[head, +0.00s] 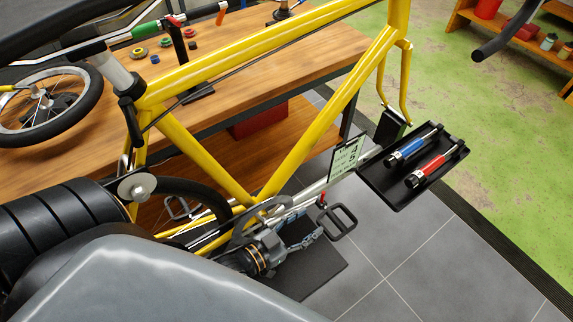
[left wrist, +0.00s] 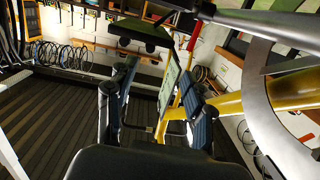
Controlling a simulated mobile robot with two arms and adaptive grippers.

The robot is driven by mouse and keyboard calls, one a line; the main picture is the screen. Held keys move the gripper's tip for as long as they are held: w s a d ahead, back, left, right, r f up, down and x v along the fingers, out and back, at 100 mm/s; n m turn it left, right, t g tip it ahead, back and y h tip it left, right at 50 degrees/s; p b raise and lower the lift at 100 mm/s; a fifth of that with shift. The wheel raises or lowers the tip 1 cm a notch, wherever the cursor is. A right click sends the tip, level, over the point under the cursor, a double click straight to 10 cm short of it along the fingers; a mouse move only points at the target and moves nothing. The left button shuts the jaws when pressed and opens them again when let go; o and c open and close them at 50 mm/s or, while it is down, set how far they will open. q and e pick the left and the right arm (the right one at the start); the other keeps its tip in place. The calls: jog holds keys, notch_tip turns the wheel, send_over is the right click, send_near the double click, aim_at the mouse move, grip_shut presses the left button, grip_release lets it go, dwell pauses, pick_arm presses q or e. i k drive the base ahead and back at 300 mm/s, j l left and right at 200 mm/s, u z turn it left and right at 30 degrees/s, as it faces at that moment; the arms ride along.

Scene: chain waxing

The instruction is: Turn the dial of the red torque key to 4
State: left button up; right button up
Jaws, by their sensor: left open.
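The red torque key (head: 425,170) lies in a black tray (head: 400,196) at the right of the head view, beside a blue key (head: 407,149). The setting on its dial is too small to read. My left gripper (head: 308,236) is low beside the bicycle's crank area, left of and below the tray, apart from both keys. In the left wrist view its two dark fingers (left wrist: 157,100) stand apart with no object held between them. My right gripper is not in view.
The yellow bicycle frame (head: 180,128) crosses between my left arm and the wooden bench (head: 250,75). A pale card with writing (head: 346,156) stands left of the tray. A pedal (head: 338,222) is close to the gripper. Grey floor right of it is clear.

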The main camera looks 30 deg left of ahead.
aim_at(411, 181)
jog(key=k+l, duration=0.3)
jog(key=k, duration=0.15)
jog(key=k+l, duration=0.3)
jog(key=k, duration=0.2)
